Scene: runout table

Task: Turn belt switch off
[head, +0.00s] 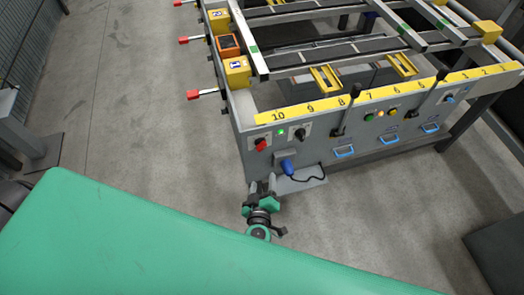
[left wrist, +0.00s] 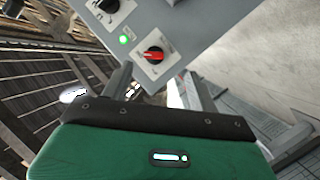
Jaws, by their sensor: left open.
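The runout table's front panel (head: 370,125) carries a red rotary switch (head: 261,144) at its left end. In the left wrist view the red switch (left wrist: 153,54) sits on a white plate, its handle pointing obliquely. A black rotary switch (head: 301,132) is to its right, and a lit green lamp (head: 281,131) lies between them. I cannot read which one is labelled as the belt switch. My left gripper (head: 262,184) is open and empty, below and in front of the red switch. In the left wrist view its fingers (left wrist: 155,88) are apart, with the red switch beyond them. My right gripper is not in view.
A blue plug (head: 287,165) with a cable hangs below the switches. Blue handles (head: 344,152) are farther right. Red-tipped rods (head: 193,95) stick out at the table's left side. The floor (head: 130,100) to the left is clear.

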